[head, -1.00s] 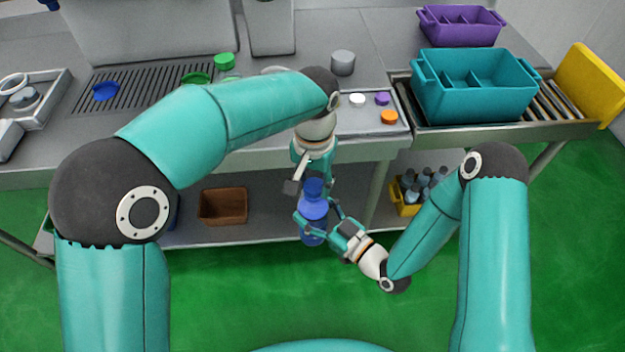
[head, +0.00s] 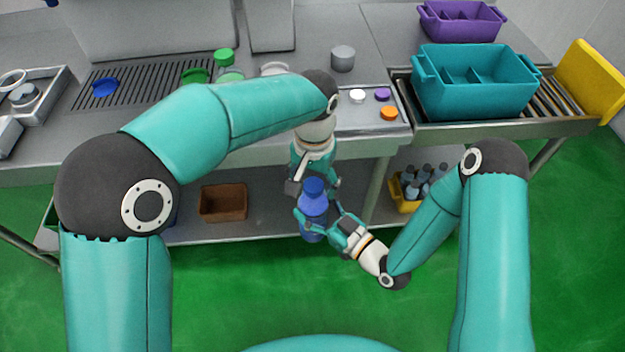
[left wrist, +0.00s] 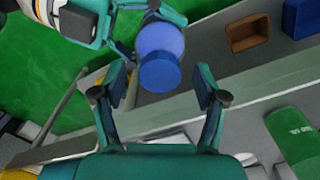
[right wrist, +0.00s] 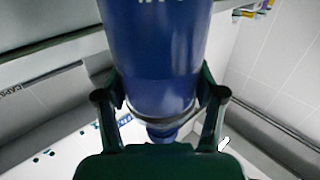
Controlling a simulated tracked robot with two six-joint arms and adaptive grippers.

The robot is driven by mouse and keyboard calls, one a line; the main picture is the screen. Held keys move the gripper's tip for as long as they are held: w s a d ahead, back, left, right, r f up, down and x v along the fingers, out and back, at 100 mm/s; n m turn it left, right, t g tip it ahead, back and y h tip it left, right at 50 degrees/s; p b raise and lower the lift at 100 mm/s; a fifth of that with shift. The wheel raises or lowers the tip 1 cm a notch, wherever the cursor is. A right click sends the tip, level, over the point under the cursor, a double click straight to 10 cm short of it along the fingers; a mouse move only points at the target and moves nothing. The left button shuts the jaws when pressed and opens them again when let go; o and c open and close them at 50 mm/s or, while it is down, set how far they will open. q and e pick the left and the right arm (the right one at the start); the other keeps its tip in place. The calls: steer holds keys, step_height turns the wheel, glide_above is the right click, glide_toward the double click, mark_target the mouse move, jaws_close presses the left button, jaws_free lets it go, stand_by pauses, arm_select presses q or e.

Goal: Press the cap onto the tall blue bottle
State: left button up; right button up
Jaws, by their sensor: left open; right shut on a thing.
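The tall blue bottle (head: 313,207) is upright in front of the workbench, with a darker blue cap (head: 313,187) at its top. In the left wrist view the cap (left wrist: 160,73) sits over the bottle's mouth; I cannot tell how firmly it is seated. My right gripper (head: 319,213) is shut around the bottle's body, and the bottle (right wrist: 155,55) fills the middle of the right wrist view. My left gripper (head: 313,180) is open near the cap. In its wrist view the fingers (left wrist: 158,95) stand apart on either side, with gaps to the cap.
The bench carries a blue disc (head: 104,87) on a grille and a tray with white, purple and orange (head: 389,113) caps. A teal crate (head: 475,85) stands on rollers at right. Below are a brown box (head: 223,203) and a yellow crate of bottles (head: 405,204).

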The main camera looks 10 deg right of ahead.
arm_select(q)
steer(key=shift+r, duration=0.1)
step_height(320, 180, up, 12)
stand_by(0.5)
steer(key=shift+f, duration=0.3)
steer(key=s+a+f+m+g+h, duration=0.1)
steer(key=s+a+f+m, duration=0.2)
steer(key=f, duration=0.8)
steer(key=s+a+f+m+g, duration=0.1)
steer(key=s+a+f, duration=0.3)
steer(key=f, duration=0.8)
steer(key=s+a+f+n+t+h, duration=0.1)
steer(key=s+a+f+n, duration=0.4)
steer(key=f, duration=0.3)
steer(key=s+a+f+n+t+h, duration=0.1)
steer(key=s+a+f+n+h, duration=0.1)
steer(key=s+a+f+n, duration=0.2)
step_height(320, 180, down, 4)
steer(key=s+n, duration=0.1)
steer(key=n, duration=0.2)
steer(key=shift+s+a+r+t, duration=0.15)
steer(key=shift+s+a+t, duration=0.15)
steer(key=shift+s+a, duration=0.1)
steer(key=shift+w, duration=0.1)
